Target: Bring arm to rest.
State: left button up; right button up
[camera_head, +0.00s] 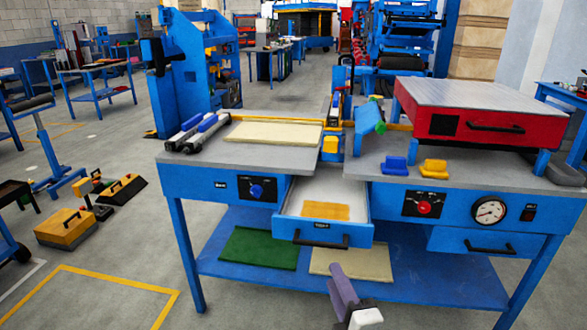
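My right gripper (345,296) shows at the bottom edge, right of centre, as a purple part with a white and black part beside it. It is in front of the blue workbench (228,184), low and near its lower shelf, with no object visible in it. The frames do not show clearly whether its fingers are apart. My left gripper is not in view.
The bench's middle drawer (322,232) is pulled out, with a yellow piece (326,210) in it. A red press with a grey top (470,110) stands on the bench's right. Cream and green panels lie on the bench and shelf.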

jog(key=s+d+f+m+g, duration=0.1)
jog(key=s+f+m+g, duration=0.2)
jog(key=s, duration=0.6)
jog(key=s+d+f+m+g+p, duration=0.1)
jog(key=s+f+m+g, duration=0.2)
jog(key=s+f+m, duration=0.5)
jog(key=s+d+f+m+g+p, duration=0.1)
jog(key=s+f+m, duration=0.4)
jog(key=s, duration=0.5)
notch_tip(320, 180, down, 2)
jog(key=shift+d+f+m+g, duration=0.15)
jog(key=shift+d+m+g, duration=0.15)
jog(key=shift+g, duration=0.6)
